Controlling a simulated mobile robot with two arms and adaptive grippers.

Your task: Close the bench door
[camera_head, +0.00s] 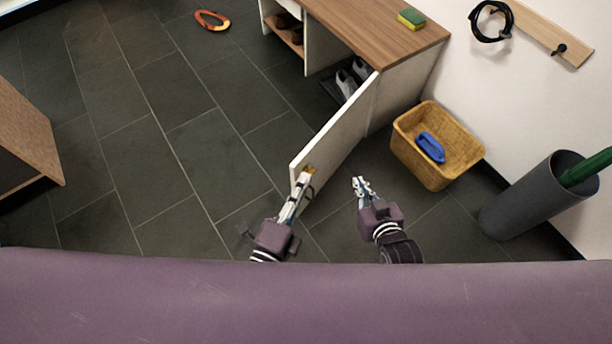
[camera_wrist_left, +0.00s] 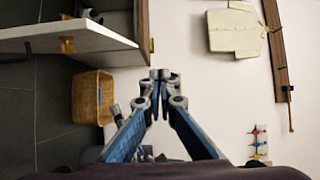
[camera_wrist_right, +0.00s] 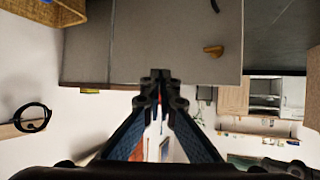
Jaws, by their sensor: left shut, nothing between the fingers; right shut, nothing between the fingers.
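The bench door (camera_head: 335,135) is a white panel, standing wide open from the wood-topped bench (camera_head: 375,28). Its brass handle (camera_head: 311,170) is near the free end; it also shows in the left wrist view (camera_wrist_left: 67,44) and the right wrist view (camera_wrist_right: 213,51). My left gripper (camera_head: 304,180) is shut and empty, overlapping the door's free end near the handle in the head view; I cannot tell whether it touches. My right gripper (camera_head: 360,181) is shut and empty, to the right of the door, apart from it. Shoes (camera_head: 348,82) show inside the open compartment.
A wicker basket (camera_head: 408,150) with a blue object (camera_head: 430,147) stands right of the door, near the wall. A dark cylindrical bin (camera_head: 520,200) is further right. A sponge (camera_head: 411,18) lies on the bench top.

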